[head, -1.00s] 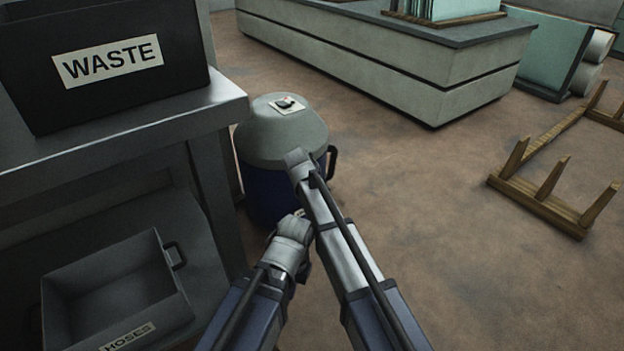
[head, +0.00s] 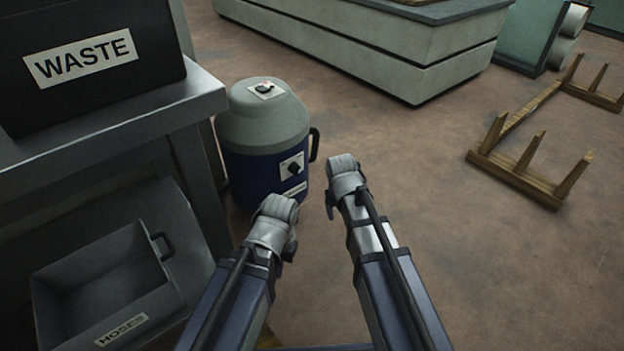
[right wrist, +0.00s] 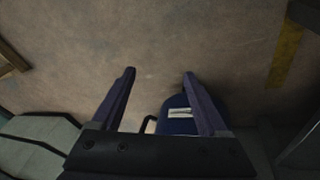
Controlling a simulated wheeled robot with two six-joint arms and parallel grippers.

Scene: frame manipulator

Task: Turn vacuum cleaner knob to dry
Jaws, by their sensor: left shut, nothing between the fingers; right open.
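The vacuum cleaner (head: 265,135) stands upright on the floor, with a grey domed top, a blue body and a dark side handle. A black knob (head: 294,168) sits on a white plate on its front. Another dark knob (head: 265,88) sits on top. The lettering is too small to read. My left gripper (head: 290,246) is mostly hidden by its wrist, in front of the cleaner and apart from the knobs. My right gripper (right wrist: 159,74) is open and empty in the right wrist view. The cleaner's blue body (right wrist: 209,108) with a white label shows beyond its right finger.
A grey metal table (head: 110,125) with a WASTE bin (head: 100,85) stands at left, a HOSES tray (head: 95,280) below it. A long counter (head: 370,60) stands behind. A wooden frame (head: 520,178) lies at right. The floor between is clear.

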